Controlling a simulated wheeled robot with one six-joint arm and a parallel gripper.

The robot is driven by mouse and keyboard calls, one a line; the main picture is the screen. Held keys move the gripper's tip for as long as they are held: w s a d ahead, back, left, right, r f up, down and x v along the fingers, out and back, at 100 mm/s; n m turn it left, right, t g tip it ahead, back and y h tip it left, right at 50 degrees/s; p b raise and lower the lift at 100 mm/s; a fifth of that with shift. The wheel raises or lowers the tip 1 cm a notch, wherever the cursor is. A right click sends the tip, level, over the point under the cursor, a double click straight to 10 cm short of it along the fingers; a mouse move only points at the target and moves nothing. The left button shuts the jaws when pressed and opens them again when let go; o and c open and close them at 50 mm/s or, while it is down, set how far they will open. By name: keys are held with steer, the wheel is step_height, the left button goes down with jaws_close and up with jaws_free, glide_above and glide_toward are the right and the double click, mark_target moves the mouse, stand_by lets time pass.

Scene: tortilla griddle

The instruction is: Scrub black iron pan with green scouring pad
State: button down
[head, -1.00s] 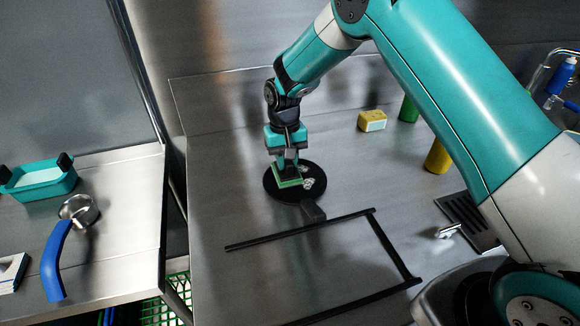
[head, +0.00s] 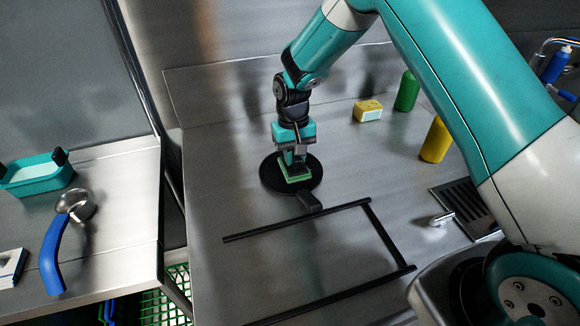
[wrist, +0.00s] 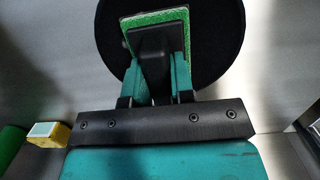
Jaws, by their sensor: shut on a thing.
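The round black iron pan (head: 270,178) lies flat on the steel counter, its short handle (head: 311,202) pointing toward the front. My gripper (head: 294,162) is over the pan, shut on the green scouring pad (head: 290,179). The pad is low over the middle of the pan and appears to touch its surface. In the wrist view the pad's green edge (wrist: 184,28) shows around my gripper (wrist: 154,55), with the black pan (wrist: 225,35) behind it. No pale marks show on the visible pan surface; the part under the pad is hidden.
A black bar frame (head: 385,233) lies in front of the pan. A yellow sponge (head: 368,111), a green bottle (head: 406,91) and a yellow bottle (head: 435,140) stand to the right. A drain grate (head: 462,213) is farther right.

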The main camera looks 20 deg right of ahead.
mark_target(305, 170)
steer(key=shift+s+d, duration=0.35)
steer(key=shift+s, duration=0.1)
steer(key=shift+s+d, duration=0.6)
steer(key=shift+s, duration=0.15)
steer(key=shift+w, duration=0.1)
steer(key=shift+w, duration=2.45)
steer(key=c, duration=1.2)
jaws_free()
steer(key=shift+a+f, duration=0.1)
steer(key=shift+f, duration=0.25)
steer(key=shift+c, duration=0.3)
